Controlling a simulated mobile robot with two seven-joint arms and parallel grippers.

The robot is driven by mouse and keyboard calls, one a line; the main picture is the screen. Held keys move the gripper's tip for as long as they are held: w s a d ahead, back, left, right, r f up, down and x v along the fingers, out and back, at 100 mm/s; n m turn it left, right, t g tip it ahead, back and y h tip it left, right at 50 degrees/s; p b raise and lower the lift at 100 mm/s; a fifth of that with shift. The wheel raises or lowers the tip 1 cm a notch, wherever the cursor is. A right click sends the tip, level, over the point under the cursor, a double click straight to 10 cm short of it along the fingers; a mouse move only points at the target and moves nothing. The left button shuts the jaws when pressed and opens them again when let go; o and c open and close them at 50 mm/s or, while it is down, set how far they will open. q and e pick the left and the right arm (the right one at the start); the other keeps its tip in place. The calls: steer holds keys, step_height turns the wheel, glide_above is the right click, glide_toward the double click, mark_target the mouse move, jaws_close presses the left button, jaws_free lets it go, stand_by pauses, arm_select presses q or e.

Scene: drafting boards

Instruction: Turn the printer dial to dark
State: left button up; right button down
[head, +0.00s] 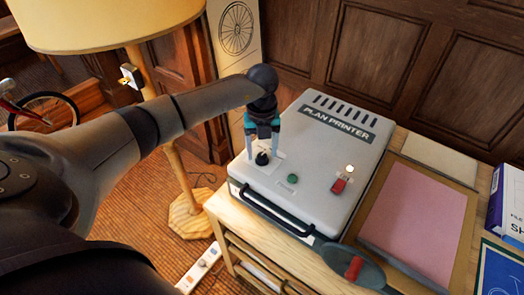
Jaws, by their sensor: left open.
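The plan printer (320,150) is a pale grey box with a sloped top, lettered "PLAN PRINTER". Its dial (262,158) is a small black knob on a white plate at the left of the top. My left gripper (263,156) points down at the dial, with one pale finger on each side of it. The fingers look apart, with the knob between them or just in front. I cannot tell whether they touch it. The markings around the dial are too small to read. My right gripper is not in view.
The printer also has a green button (292,179), a red switch (338,186), a lit lamp (350,169) and a black front handle (275,212). A pink sheet (418,220) lies to its right. A floor lamp (170,130) stands to the left.

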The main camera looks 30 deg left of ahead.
arm_select(q)
steer(key=shift+f, duration=0.25)
jaws_close()
stand_by(0.4)
